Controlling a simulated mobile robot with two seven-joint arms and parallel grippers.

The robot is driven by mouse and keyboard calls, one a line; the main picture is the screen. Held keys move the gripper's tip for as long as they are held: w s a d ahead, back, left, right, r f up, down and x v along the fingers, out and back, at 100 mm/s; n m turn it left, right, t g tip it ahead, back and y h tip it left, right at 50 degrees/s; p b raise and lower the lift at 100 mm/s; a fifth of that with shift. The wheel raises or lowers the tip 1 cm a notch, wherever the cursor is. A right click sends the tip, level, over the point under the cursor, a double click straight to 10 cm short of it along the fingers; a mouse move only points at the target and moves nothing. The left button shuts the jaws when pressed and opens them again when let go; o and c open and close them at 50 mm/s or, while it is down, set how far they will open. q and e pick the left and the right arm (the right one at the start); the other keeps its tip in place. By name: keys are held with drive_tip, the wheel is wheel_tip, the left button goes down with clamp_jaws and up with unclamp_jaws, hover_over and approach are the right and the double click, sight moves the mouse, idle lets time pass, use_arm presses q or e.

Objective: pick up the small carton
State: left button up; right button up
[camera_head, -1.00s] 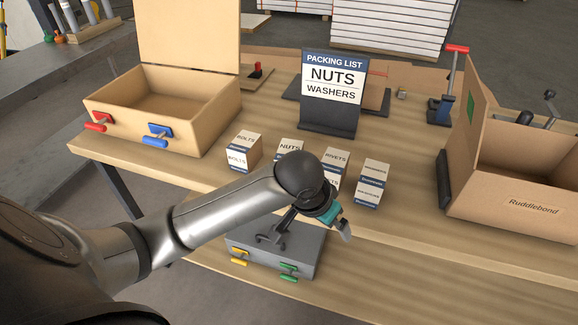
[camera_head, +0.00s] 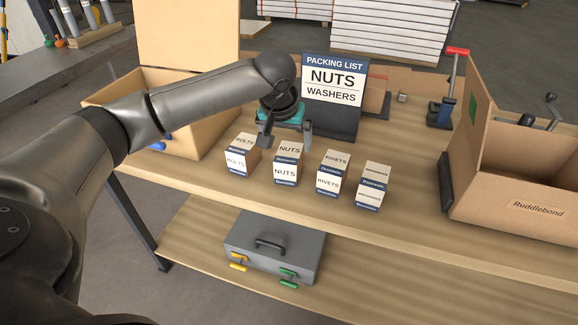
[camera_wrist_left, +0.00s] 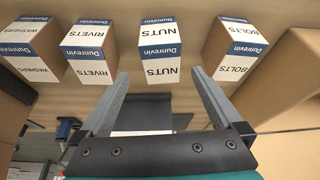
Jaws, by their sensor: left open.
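Several small cartons stand in a row on the wooden table: bolts (camera_head: 238,158), nuts (camera_head: 287,172), rivets (camera_head: 329,183) and, at the right end, one whose label is too small to read in the head view (camera_head: 370,195). In the left wrist view the labels read bolts (camera_wrist_left: 236,48), nuts (camera_wrist_left: 160,50), rivets (camera_wrist_left: 90,50) and washers (camera_wrist_left: 32,48). My left gripper (camera_head: 287,143) is open and empty, above and just behind the nuts carton. In its wrist view the nuts carton lies ahead, between the fingers (camera_wrist_left: 160,82). My right gripper is out of view.
A packing list sign (camera_head: 334,85) reading NUTS and WASHERS stands behind the cartons. A grey case (camera_head: 262,262) lies on the lower shelf (camera_head: 195,235).

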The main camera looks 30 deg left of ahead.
sight(289, 154)
use_arm(q)
drive_tip(key=b+x, duration=0.1)
drive_tip(key=x, duration=0.4)
drive_tip(key=shift+f, duration=0.2)
drive_tip(key=b+x, duration=0.2)
drive_tip(key=x, duration=0.2)
drive_tip(key=shift+w+a+f, duration=0.2)
drive_tip(key=shift+w+f, duration=0.1)
drive_tip(key=shift+f, duration=0.05)
drive_tip(key=c, duration=1.1)
drive_tip(key=shift+a, duration=0.1)
clamp_jaws()
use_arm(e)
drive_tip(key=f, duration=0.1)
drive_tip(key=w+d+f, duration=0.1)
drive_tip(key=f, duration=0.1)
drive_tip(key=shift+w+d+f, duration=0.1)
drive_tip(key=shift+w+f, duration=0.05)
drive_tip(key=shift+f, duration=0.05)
